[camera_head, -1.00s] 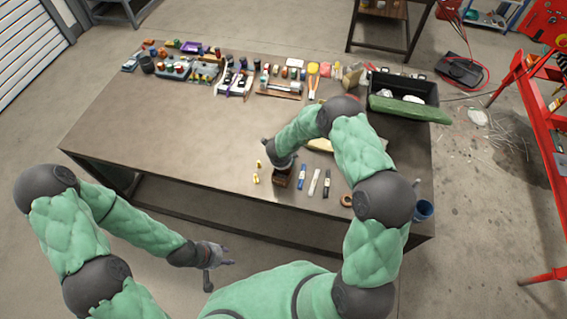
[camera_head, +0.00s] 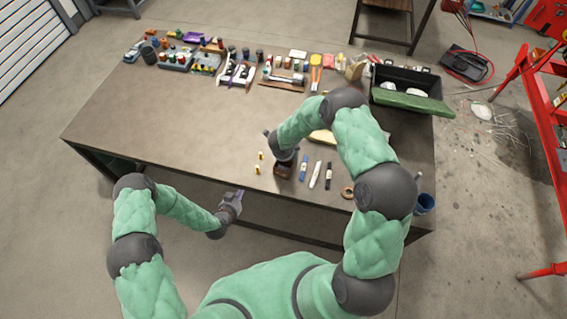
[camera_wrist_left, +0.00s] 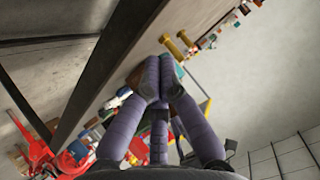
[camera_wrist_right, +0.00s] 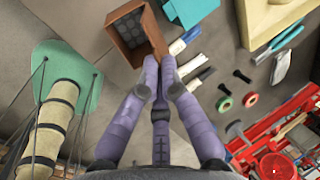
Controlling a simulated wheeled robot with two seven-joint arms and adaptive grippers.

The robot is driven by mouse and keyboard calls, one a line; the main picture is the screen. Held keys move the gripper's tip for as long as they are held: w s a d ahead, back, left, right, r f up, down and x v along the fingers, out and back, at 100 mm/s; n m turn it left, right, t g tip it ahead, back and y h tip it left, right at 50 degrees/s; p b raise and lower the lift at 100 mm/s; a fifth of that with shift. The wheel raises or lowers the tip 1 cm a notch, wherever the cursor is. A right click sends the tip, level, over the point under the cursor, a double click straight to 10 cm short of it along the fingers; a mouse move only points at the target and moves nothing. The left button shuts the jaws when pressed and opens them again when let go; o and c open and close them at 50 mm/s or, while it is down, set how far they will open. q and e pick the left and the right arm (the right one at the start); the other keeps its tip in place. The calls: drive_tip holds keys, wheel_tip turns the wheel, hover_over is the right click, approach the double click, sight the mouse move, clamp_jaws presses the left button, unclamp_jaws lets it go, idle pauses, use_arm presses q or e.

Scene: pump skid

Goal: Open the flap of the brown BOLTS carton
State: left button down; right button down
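The brown carton (camera_head: 283,171) stands near the front edge of the table. In the right wrist view the carton (camera_wrist_right: 127,33) shows a dark, dotted inside between brown walls; its lettering is not readable. My right gripper (camera_head: 285,155) is just behind and above it in the head view. Its fingertips (camera_wrist_right: 160,66) are close together at the carton's lower right edge; whether they pinch it is unclear. My left gripper (camera_head: 238,196) is in front of the table edge, left of the carton. Its fingertips (camera_wrist_left: 159,72) are together, with nothing visible between them.
Two yellow bolts (camera_head: 257,170) stand left of the carton. A blue marker (camera_head: 304,168), other pens and an orange ring (camera_head: 347,193) lie right of it. A black bin with green lid (camera_head: 412,104) is at the back right. The left middle of the table (camera_head: 170,120) is clear.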

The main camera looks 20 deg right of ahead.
use_arm(q)
drive_tip(key=w+d+m+t+h, duration=0.2)
drive_tip(key=d+m+t+h, duration=0.15)
drive_tip(key=d+m, duration=0.3)
drive_tip(key=s+d+r+m+t+h, duration=0.25)
drive_tip(key=s+d+m+h, duration=0.35)
drive_tip(key=m, duration=0.3)
drive_tip(key=x, duration=1.3)
drive_tip(key=shift+w+f+t+y, duration=0.25)
drive_tip(key=shift+f+t+y, duration=0.15)
drive_tip(key=shift+y, duration=0.05)
drive_tip(key=shift+w+d+r+g+y, duration=0.25)
drive_tip(key=shift+w+d+g+y, duration=0.15)
drive_tip(key=shift+g+y, duration=0.1)
